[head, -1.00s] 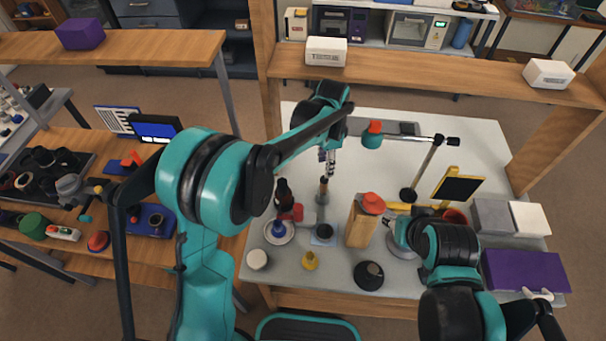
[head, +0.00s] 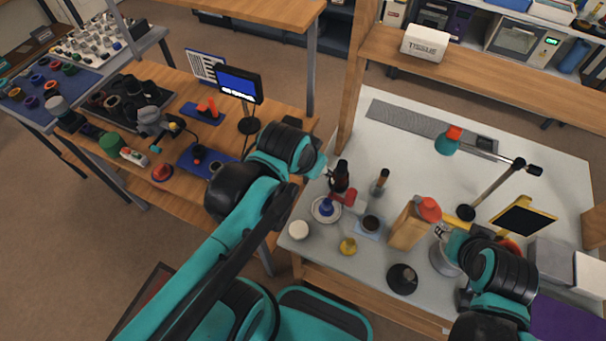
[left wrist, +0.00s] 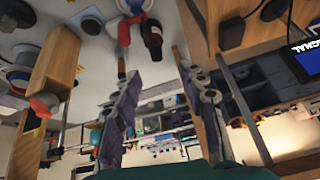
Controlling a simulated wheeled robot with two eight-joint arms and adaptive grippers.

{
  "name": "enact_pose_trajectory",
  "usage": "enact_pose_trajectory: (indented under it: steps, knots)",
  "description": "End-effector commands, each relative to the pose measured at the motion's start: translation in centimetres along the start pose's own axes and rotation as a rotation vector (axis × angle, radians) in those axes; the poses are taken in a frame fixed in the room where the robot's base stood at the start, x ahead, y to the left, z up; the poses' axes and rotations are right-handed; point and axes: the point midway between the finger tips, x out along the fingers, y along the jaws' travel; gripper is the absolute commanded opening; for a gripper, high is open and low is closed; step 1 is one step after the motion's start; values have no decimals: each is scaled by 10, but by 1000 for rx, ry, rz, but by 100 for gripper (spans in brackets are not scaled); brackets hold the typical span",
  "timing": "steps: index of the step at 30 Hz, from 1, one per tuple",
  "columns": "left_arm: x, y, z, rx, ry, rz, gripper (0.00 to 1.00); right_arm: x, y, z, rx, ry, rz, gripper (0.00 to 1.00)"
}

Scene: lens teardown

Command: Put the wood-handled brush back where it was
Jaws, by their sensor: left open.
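The wood-handled brush (head: 381,177) stands upright on the white table, behind a dark round cup (head: 371,223) on a light blue mat (head: 367,233). Its lower end is hard to make out. In the left wrist view, a brown stick that looks like its handle (left wrist: 121,68) shows just beyond the left finger. My left gripper (left wrist: 160,73) is open and empty; in the head view its fingers are mostly hidden by my own wrist, left of the brush and apart from it. My right gripper (head: 446,235) is by a grey round metal piece (head: 441,261); its fingers are too small to read.
A dark bottle (head: 340,176), a red piece (head: 349,198) and a white saucer (head: 326,209) with a blue item stand left of the brush. A wooden block with a red top (head: 414,225) and a lamp (head: 495,187) stand right.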

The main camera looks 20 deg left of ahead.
Motion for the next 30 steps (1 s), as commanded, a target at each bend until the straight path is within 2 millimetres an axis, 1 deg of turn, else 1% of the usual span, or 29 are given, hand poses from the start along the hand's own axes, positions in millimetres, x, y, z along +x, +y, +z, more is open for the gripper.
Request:
enact_pose_trajectory:
  steps: [1, 3, 7, 17, 20, 24, 25, 30]
  knots:
    - [-2, -3, 12, -43, 23, -10, 42, 0, 0, 0, 0, 0, 0, 40]
    - [-3, -7, 23, -96, 51, -20, 42, 0, 0, 0, 0, 0, 0, 40]
    - [-3, -10, 35, -154, 83, -29, 42, 0, 0, 0, 0, 0, 0, 40]
    - [-3, -11, 37, -169, 92, -32, 42, 0, 0, 0, 0, 0, 0, 40]
    - [4, -10, 41, -168, 91, -31, 42, 6, 0, 4, 0, 0, 0, 40]
    - [23, -8, 53, -167, 91, -31, 42, 25, 0, 18, 0, 0, 0, 40]
    - [26, -8, 54, -167, 91, -31, 42, 27, 0, 20, 0, 0, 0, 40]
    - [23, -8, 52, -167, 91, -31, 42, 24, 0, 17, 0, 0, 0, 40]
